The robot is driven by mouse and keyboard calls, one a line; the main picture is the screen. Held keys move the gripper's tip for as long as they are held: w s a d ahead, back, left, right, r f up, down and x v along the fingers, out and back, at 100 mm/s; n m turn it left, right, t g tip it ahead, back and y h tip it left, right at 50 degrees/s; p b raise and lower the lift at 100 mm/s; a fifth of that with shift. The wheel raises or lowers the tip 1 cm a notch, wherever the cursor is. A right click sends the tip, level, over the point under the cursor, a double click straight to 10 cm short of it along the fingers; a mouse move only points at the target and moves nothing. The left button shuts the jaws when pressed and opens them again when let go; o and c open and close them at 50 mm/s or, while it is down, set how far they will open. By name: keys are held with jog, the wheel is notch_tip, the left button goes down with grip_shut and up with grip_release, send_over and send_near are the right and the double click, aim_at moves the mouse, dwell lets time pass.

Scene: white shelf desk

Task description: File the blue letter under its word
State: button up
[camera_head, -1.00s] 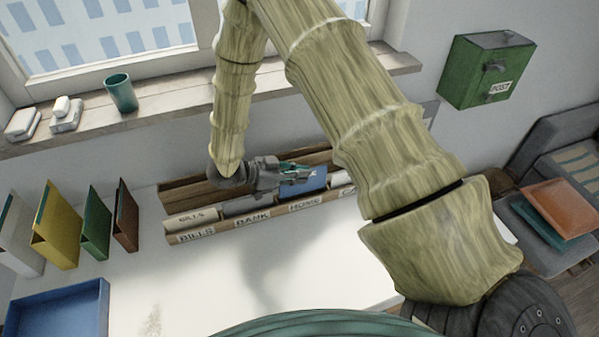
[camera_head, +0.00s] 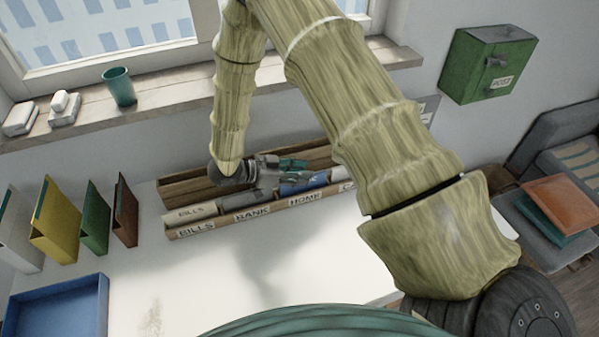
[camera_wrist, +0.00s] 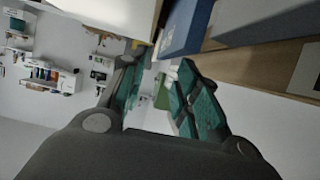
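The blue letter (camera_head: 312,182) stands in the wooden sorter (camera_head: 180,234), behind the front label reading HOME (camera_head: 305,199). In the wrist view the blue letter (camera_wrist: 184,30) is at the top, beside my gripper's fingers and outside the gap between them. My gripper (camera_head: 296,171) is over the sorter, close to the letter, with its teal-padded fingers apart. The wrist view shows my gripper (camera_wrist: 158,88) open, with nothing between the fingers. The letter's lower part is hidden in the sorter.
Labels BILLS (camera_head: 197,230) and BANK (camera_head: 252,214) sit left of HOME; my arm hides the sorter's right end. A blue tray (camera_head: 60,287) and several upright folders (camera_head: 55,232) are at left. A green post box (camera_head: 490,65) hangs at right. The desk front is clear.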

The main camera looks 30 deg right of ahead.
jog(key=v, duration=1.2)
dwell(0.6)
